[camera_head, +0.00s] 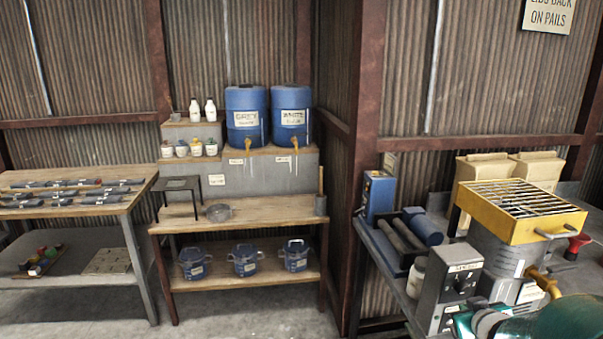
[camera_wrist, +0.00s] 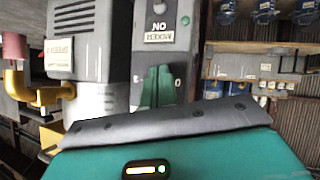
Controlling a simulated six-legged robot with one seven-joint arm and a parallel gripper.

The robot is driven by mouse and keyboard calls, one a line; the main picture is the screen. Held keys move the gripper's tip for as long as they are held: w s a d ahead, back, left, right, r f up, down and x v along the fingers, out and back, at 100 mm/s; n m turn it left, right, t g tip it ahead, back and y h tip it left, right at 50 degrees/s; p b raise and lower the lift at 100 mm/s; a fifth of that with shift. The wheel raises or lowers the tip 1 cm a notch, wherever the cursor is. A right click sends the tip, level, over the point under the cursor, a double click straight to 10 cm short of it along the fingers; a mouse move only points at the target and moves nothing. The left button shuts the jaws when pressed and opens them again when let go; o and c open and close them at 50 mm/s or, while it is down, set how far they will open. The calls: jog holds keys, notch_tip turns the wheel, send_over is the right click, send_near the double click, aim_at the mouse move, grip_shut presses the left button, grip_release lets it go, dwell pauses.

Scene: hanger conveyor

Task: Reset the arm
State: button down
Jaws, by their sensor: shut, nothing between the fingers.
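My gripper (camera_wrist: 158,80) shows in the wrist view as two green fingertips close together, shut and empty. They appear in front of the grey mixer control box (camera_wrist: 166,18), which has a label. Whether they touch it is hard to tell. The wrist view looks roughly upside down. In the head view, part of my teal arm is at the bottom right, beside the mixer; the fingertips are not visible there. The control box (camera_head: 455,287) has a dark knob and stands at the front of the right bench.
A grey mixer with a yellow grated top (camera_head: 520,212) and yellow spout stands close to my arm. Blue drums (camera_head: 246,115) and lidded pails (camera_head: 245,262) stand on shelves left.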

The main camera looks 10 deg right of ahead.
jog(key=s+a+r+g+y, duration=0.1)
jog(key=s+a+r+g, duration=0.1)
jog(key=s+a, duration=0.3)
jog(key=s+a+r+g+y, duration=0.1)
jog(key=s+a+r, duration=0.2)
jog(key=a, duration=1)
jog(key=s+a+r+g+y, duration=0.1)
jog(key=s+a+r+g, duration=0.1)
jog(key=s+a, duration=0.7)
jog(key=shift+a+r+g+y, duration=0.3)
jog(key=shift+a+r, duration=0.2)
jog(key=shift+r, duration=0.2)
